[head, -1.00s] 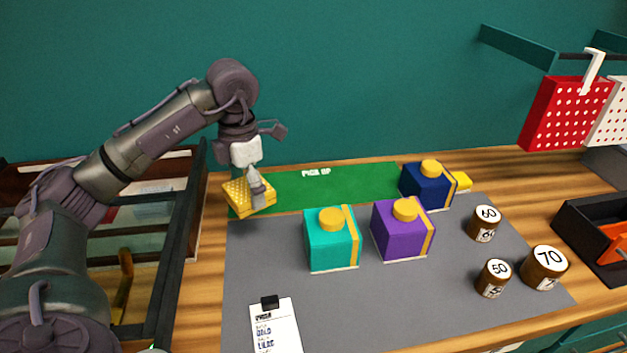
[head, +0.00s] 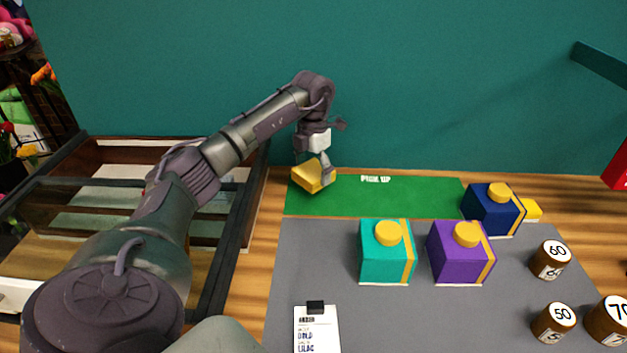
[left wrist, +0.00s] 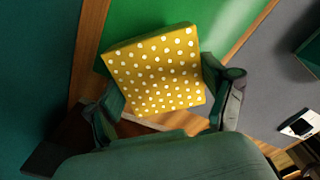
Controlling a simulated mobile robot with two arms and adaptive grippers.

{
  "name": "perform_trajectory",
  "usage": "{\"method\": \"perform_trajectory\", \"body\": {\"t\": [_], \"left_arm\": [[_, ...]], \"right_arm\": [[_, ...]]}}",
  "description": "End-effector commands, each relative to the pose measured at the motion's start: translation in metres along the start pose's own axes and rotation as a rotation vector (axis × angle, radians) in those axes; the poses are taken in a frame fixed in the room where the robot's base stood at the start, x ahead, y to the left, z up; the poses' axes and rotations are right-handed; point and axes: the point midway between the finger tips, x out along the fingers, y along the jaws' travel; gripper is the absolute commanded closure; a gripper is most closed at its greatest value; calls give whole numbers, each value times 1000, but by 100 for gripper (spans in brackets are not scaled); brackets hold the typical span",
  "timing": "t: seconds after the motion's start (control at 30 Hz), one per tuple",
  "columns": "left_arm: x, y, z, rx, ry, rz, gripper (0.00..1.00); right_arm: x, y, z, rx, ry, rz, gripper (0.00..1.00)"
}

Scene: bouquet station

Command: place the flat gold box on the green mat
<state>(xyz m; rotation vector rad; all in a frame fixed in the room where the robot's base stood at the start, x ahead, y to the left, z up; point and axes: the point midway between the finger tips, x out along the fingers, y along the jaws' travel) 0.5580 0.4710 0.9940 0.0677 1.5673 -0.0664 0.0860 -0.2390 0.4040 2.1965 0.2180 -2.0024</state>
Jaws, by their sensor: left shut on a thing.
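The flat gold box (head: 308,176) is gripped by my left gripper (head: 318,168) over the left end of the green mat (head: 400,195). In the head view the box is tilted. In the left wrist view the gold box (left wrist: 158,72) shows its top with white dots, between the two fingers of my left gripper (left wrist: 168,112). The green mat (left wrist: 128,22) lies behind it there, with wood to its left. I cannot tell whether the box touches the mat. My right gripper is not in view.
A teal box (head: 385,255), a purple box (head: 455,255) and a navy box (head: 490,212) stand right of the gripper. A clipboard (head: 318,330) and numbered round weights (head: 553,260) are on the grey mat (head: 315,265). The middle of the green mat is clear.

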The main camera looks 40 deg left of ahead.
Motion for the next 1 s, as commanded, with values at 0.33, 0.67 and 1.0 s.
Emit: {"method": "perform_trajectory", "body": {"t": [0.33,0.67,1.0], "left_arm": [[38,0,-1,1,0,-1,58],[43,0,0,0,0,0,58],[42,0,-1,0,0,0,0]], "right_arm": [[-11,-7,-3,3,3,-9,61],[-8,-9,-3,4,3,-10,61],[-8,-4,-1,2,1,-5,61]]}}
